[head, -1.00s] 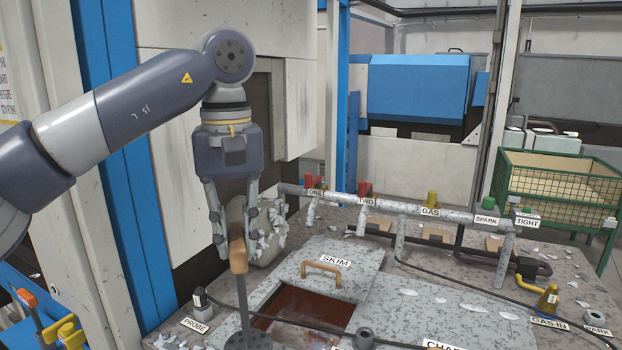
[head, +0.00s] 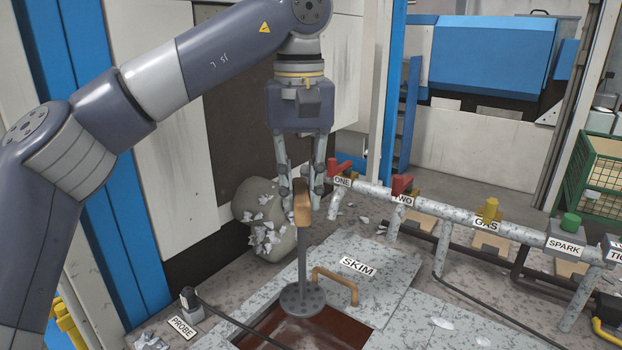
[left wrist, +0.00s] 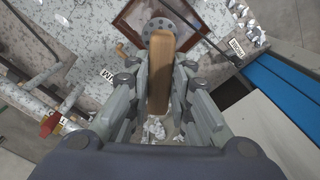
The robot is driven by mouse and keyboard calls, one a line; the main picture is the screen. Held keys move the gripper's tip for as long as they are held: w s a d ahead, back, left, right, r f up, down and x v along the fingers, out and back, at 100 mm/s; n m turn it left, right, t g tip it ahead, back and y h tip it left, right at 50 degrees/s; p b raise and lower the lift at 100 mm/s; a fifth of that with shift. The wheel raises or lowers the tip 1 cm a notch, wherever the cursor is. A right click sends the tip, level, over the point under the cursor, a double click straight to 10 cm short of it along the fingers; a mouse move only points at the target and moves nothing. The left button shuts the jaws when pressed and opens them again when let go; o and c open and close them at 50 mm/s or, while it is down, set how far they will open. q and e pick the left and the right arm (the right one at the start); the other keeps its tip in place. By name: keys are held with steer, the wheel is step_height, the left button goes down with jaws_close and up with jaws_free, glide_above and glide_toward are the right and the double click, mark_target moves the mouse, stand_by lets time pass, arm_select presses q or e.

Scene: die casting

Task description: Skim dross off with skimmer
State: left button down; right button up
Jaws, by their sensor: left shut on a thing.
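My left gripper (head: 303,192) is shut on the wooden handle of the skimmer (head: 302,298). The skimmer hangs upright, its round perforated disc above the far part of the open well (head: 292,329), which holds reddish-brown melt with paler patches. I cannot tell whether the disc touches the melt. The left wrist view shows the wooden handle (left wrist: 160,70) between the fingers and the disc beyond it. The lid marked SKIM (head: 385,262), with a tan handle, lies beside the well. My right gripper is not in view.
A rounded grey pot (head: 267,215) with pale flakes on it stands behind the skimmer. A pipe (head: 450,216) with red, yellow and green valves runs along the back right. A probe (head: 189,300) with a black cable stands at the left of the well.

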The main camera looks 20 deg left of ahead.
arm_select(q)
steer(key=shift+s+r, duration=0.1)
steer(key=shift+s, duration=0.15)
steer(key=shift+w+f, duration=0.1)
steer(key=shift+f, duration=0.1)
steer(key=shift+f+b, duration=0.4)
steer(key=shift+f, duration=0.6)
steer(key=shift+f+b, duration=0.65)
steer(key=shift+f, duration=0.25)
steer(key=shift+f+b, duration=0.35)
steer(key=shift+f, duration=0.6)
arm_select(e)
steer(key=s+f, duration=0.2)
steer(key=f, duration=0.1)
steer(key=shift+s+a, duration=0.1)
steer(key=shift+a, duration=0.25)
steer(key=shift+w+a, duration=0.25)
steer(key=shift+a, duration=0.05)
